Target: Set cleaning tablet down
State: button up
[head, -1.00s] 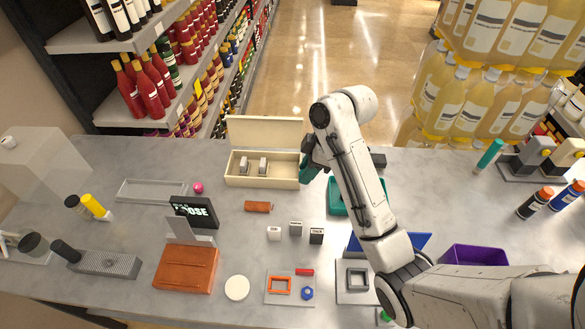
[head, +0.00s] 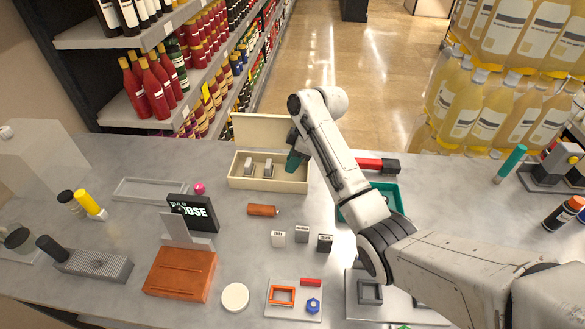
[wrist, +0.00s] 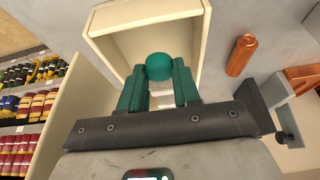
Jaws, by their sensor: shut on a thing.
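My gripper (head: 292,162) is over the right part of a cream box (head: 268,184) with its lid (head: 265,130) standing open behind it. In the wrist view, its teal fingers (wrist: 159,84) are shut on a round teal piece, the cleaning tablet (wrist: 159,66), held at the fingertips. The open box (wrist: 205,45) lies below it in that view. Two small grey pieces (head: 249,167) (head: 268,168) stand inside the box, left of my gripper. The tablet cannot be made out in the head view, and whether it touches the box floor is unclear.
A copper cylinder (head: 263,210) lies in front of the box. A teal tray (head: 392,190) and a red-and-black item (head: 378,165) are to the right. A pink ball (head: 199,188) and grey tray (head: 150,190) are left. Small labelled blocks (head: 301,235) stand nearer.

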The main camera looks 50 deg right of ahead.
jog(key=shift+w+d+f, duration=0.15)
jog(key=shift+w+f, duration=0.1)
jog(key=shift+f, duration=0.3)
jog(key=shift+f+p, duration=0.45)
jog(key=shift+f, duration=0.85)
jog(key=shift+f, duration=0.15)
jog(key=o, duration=1)
jog(key=v, duration=1.2)
jog(key=shift+b, duration=0.45)
